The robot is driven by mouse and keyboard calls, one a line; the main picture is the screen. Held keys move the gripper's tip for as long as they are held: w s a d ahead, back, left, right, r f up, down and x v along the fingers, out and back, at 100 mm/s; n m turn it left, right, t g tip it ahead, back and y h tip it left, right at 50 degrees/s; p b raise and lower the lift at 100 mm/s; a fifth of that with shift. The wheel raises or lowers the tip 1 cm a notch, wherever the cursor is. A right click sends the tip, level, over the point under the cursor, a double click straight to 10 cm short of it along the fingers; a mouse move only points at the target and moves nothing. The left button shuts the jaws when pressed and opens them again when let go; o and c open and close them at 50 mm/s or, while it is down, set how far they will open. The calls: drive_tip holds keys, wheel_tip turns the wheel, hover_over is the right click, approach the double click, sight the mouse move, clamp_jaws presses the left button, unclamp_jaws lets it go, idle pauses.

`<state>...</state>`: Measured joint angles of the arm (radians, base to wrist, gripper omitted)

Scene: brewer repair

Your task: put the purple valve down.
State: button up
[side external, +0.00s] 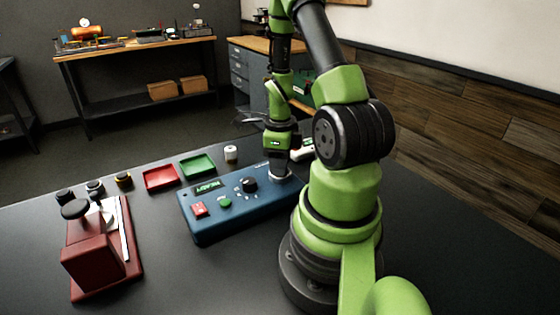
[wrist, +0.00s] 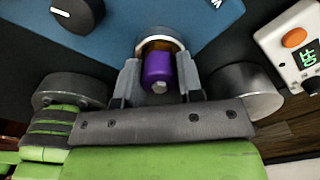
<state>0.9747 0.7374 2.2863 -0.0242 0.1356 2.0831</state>
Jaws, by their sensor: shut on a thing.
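The purple valve (wrist: 159,70) shows in the wrist view between the two grey fingers of my gripper (wrist: 160,76), which is shut on it. A pale metal ring (wrist: 172,44) at the edge of the blue brewer unit (wrist: 200,15) lies just beyond the valve. I cannot tell whether the valve sits in the ring or above it. In the side view my gripper (side external: 279,158) points down at the right end of the blue unit (side external: 215,227), over the ring (side external: 279,177). The valve is hidden there.
A red tray (side external: 160,187) and a green tray (side external: 197,175) stand behind the blue unit, with a small white jar (side external: 231,154) near them. A red press-like fixture (side external: 88,262) is at the left. A white meter with an orange button (wrist: 294,37) is close on the right.

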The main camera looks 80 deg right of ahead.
drive_tip(key=shift+f, duration=0.15)
drive_tip(key=o, duration=1.1)
drive_tip(key=shift+c, duration=0.2)
